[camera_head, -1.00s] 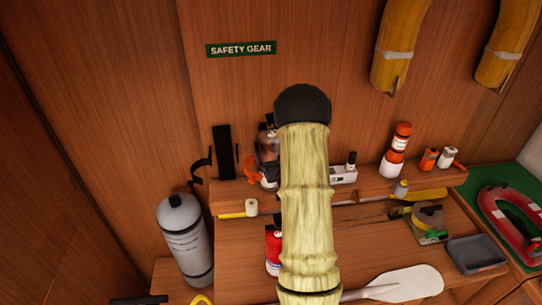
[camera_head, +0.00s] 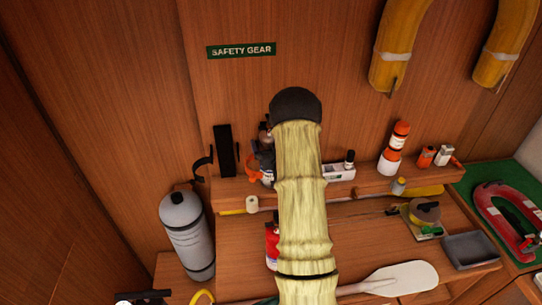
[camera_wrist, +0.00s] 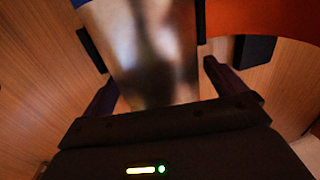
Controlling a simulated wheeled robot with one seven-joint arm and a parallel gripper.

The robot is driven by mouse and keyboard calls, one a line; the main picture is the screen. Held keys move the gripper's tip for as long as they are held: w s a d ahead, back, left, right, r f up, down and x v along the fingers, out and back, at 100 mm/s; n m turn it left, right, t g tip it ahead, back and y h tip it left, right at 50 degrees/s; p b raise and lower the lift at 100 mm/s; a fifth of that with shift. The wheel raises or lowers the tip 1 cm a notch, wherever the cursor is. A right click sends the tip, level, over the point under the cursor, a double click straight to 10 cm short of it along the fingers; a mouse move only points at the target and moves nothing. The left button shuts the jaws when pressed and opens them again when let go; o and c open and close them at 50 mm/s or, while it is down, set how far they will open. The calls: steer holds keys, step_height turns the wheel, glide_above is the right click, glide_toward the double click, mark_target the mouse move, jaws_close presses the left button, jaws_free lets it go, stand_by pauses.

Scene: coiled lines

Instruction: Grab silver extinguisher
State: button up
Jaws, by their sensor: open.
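In the wrist view a shiny silver, rounded body (camera_wrist: 145,40), blurred and very close, lies between the fingers of my gripper (camera_wrist: 155,80). The fingers stand apart on either side of it; I cannot tell whether they touch it. In the head view my arm hides most of this spot, and only a dark part of my gripper (camera_head: 264,157) shows at the shelf's left part. A large grey cylinder (camera_head: 187,238) with printed text stands upright at the left, apart from my gripper. I cannot tell whether it is an extinguisher.
A black bracket (camera_head: 224,150) is on the wall left of my gripper. A red bottle (camera_head: 272,247) stands below the shelf, partly behind my arm. An orange and white bottle (camera_head: 394,148) stands on the shelf's right. A paddle (camera_head: 400,280) lies in front, with a grey tray (camera_head: 470,250) at right.

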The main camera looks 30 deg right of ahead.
stand_by(0.3)
steer(key=c, duration=2.1)
steer(key=shift+w+d+r, duration=0.1)
steer(key=shift+r, duration=0.1)
jaws_close()
step_height(320, 180, up, 28)
steer(key=b, duration=0.7)
steer(key=shift+r, duration=0.1)
